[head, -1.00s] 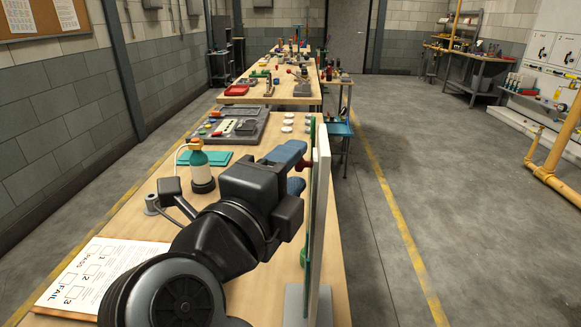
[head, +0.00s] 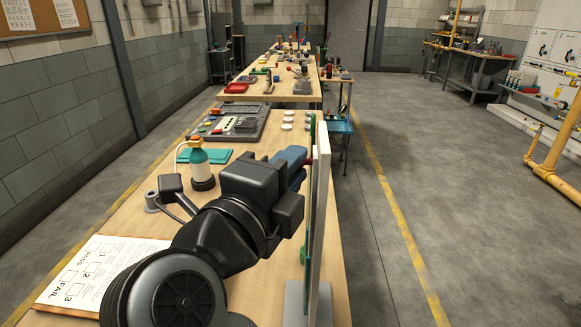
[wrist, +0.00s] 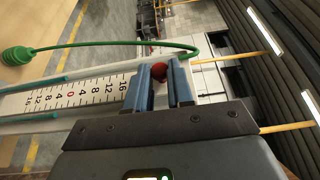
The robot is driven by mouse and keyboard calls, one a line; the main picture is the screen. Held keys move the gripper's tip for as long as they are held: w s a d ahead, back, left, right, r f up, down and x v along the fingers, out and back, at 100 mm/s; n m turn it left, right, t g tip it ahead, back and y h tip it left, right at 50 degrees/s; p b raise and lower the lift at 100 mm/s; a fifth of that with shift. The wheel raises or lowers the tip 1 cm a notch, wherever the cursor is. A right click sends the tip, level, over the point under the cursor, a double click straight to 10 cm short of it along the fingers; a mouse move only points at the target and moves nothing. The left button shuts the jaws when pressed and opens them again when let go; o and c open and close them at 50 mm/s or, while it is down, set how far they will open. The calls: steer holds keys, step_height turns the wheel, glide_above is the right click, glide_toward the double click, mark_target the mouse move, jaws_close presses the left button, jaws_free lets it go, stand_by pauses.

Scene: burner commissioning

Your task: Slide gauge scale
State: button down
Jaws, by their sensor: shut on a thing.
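The gauge is an upright pale panel (head: 321,200) seen nearly edge-on at the right edge of the table in the head view. In the wrist view its white scale (wrist: 70,96) has black marks and numbers on both sides of a red 0. A red knob (wrist: 158,72) sits at the scale's 16 end. My gripper (wrist: 160,68) has its blue fingers on either side of this knob and is shut on it. In the head view my gripper (head: 297,160) reaches the panel's left face, and its fingers hide the knob.
A green tube (wrist: 120,44) runs to a green bulb (wrist: 17,56). The floor to the right is open.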

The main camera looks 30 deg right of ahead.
steer(key=shift+f, duration=0.85)
steer(key=c, duration=1)
jaws_free()
steer(key=shift+a, duration=0.1)
steer(key=b+v, duration=0.1)
steer(key=v, duration=0.6)
steer(key=shift+s+a, duration=0.2)
steer(key=shift+a, duration=0.1)
